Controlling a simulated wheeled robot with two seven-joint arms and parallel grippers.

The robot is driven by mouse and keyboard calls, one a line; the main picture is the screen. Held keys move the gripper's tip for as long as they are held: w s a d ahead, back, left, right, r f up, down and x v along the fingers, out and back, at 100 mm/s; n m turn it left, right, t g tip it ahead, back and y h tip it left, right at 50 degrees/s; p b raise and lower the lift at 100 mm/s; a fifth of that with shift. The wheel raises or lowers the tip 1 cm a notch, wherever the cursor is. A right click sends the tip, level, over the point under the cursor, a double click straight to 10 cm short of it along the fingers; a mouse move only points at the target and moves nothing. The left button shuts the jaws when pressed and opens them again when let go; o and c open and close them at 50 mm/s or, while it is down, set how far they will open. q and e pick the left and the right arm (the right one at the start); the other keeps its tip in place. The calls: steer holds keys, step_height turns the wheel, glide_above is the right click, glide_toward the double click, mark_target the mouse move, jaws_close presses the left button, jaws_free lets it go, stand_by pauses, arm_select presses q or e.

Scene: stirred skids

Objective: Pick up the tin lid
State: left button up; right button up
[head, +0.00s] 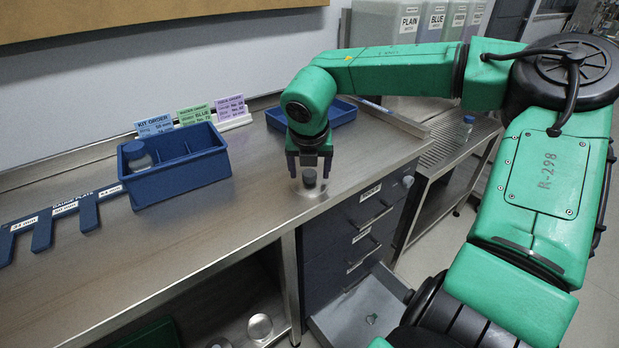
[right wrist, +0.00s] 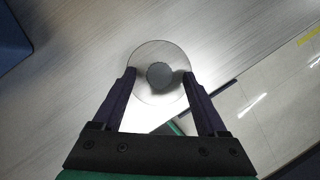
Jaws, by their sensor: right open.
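The tin lid (head: 309,190) is a pale, see-through-looking round disc with a dark round knob, lying on the steel counter near its front edge. In the right wrist view the lid (right wrist: 160,50) shows from above, with the knob at its middle. My right gripper (head: 309,170) is open and points down over the lid. In the right wrist view its fingertips (right wrist: 159,73) stand on either side of the knob, overlapping the disc's edges. I cannot tell the exact height of the fingertips above the counter. The left gripper is not in view.
A blue divided bin (head: 178,185) with a grey-capped jar (head: 138,157) stands left on the counter. A blue tray (head: 340,112) lies behind my gripper. A blue gauge plate (head: 65,211) is at far left. Below, a drawer (head: 360,318) is open. The counter between bin and lid is clear.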

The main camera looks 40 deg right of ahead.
steer(key=shift+w+d+f, duration=0.1)
steer(key=shift+f, duration=0.1)
steer(key=shift+r, duration=0.1)
jaws_close()
